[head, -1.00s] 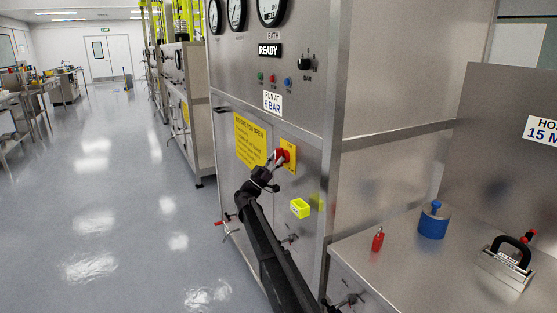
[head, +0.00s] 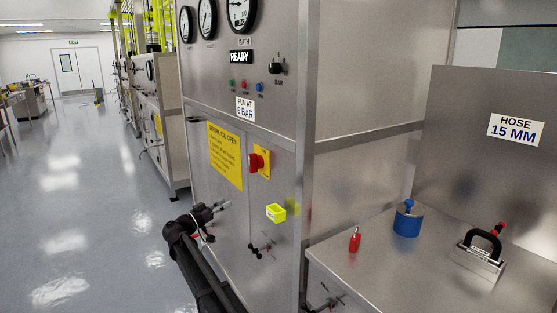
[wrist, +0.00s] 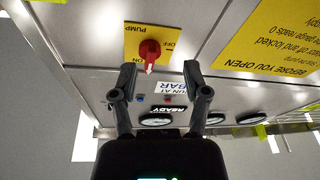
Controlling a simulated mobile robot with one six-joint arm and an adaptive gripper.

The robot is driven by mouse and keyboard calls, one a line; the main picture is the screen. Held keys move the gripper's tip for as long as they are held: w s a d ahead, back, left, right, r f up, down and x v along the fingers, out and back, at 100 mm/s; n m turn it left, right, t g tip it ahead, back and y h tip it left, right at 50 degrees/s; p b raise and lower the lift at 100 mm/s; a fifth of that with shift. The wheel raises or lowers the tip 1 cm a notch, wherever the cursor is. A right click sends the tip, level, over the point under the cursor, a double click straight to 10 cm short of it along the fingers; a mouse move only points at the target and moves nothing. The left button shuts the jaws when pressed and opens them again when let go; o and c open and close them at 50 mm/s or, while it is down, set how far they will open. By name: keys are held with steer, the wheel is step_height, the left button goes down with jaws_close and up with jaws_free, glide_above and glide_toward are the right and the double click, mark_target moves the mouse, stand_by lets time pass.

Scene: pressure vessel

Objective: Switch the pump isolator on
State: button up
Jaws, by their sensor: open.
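The pump isolator is a red rotary knob (head: 258,162) on a yellow plate on the cabinet front. The wrist view shows the knob (wrist: 149,52) upside down, its white-tipped handle pointing to the picture's bottom. The plate reads PUMP, with OFF to the right of the knob and ON at its lower left, partly hidden. My gripper (head: 222,207) is open and empty, apart from the knob, to its lower left in the head view. In the wrist view its two fingers (wrist: 158,92) are spread below the knob, with nothing between them.
Open floor lies left.

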steer(key=s+a+f+n+g+y, duration=0.4)
steer(key=s+a+f+n+y, duration=0.2)
steer(key=s+f, duration=0.65)
steer(key=s+d+g+y+p, duration=0.25)
steer(key=d+g+p, duration=0.3)
steer(key=d, duration=1.15)
steer(key=s+d+r+g+y+p, duration=0.1)
steer(key=s+d+r+y+p, duration=0.1)
steer(key=s+d, duration=0.4)
steer(key=s+d+r+g+y+p, duration=0.1)
steer(key=s+d+r+y+p, duration=0.1)
steer(key=s+d+r+p, duration=0.2)
steer(key=s+d+r+n+g+y+p, duration=0.1)
steer(key=s+d+r+y+p, duration=0.2)
steer(key=s+d+p, duration=0.5)
steer(key=shift+s+d+g, duration=0.1)
steer(key=shift+s+d, duration=0.15)
steer(key=shift+d, duration=1.05)
steer(key=shift+s+d+g, duration=0.15)
steer(key=shift+s+d, duration=0.1)
steer(key=shift+d, duration=1.05)
steer(key=shift+s+d+g, duration=0.1)
steer(key=shift+s+d, duration=0.15)
steer(key=shift+d, duration=1.05)
